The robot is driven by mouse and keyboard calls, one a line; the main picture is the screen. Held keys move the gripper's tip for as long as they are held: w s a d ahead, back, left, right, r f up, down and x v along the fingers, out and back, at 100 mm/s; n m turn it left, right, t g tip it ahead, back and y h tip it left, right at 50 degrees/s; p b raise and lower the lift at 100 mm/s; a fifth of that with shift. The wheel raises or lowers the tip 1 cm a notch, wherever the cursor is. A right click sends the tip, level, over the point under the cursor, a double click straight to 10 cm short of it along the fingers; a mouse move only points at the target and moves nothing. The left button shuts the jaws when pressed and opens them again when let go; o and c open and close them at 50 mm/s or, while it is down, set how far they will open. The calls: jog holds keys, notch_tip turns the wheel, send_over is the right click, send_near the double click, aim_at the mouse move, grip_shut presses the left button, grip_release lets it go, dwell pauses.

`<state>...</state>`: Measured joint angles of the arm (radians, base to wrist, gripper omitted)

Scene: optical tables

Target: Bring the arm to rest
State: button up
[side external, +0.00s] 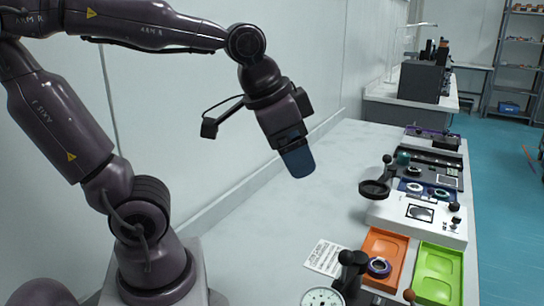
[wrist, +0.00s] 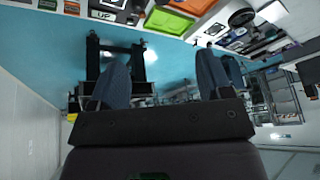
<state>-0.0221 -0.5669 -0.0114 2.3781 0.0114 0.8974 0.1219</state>
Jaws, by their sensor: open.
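My gripper (side external: 298,158) hangs in the air above the back part of the white table (side external: 240,245), near the wall, tilted down and to the right in the side view. In the wrist view my gripper (wrist: 160,85) shows two blue fingers spread wide apart with nothing between them. It touches nothing. My arm is raised and bent, with its base at the lower left of the side view.
An orange tray (side external: 385,255) and a green tray (side external: 438,275) lie at the table's right edge. A white instrument (side external: 418,217) and several dark devices stand behind them. A dial gauge (side external: 322,298) and a printed card (side external: 326,257) are in front. The table below my gripper is clear.

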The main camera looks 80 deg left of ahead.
jog(key=shift+s+d+f+n+t, duration=0.1)
jog(key=shift+s+f+n+t, duration=0.2)
jog(key=shift+s, duration=0.6)
jog(key=shift+s+d+f+n, duration=0.1)
jog(key=shift+s+n, duration=0.3)
jog(key=shift+s, duration=0.5)
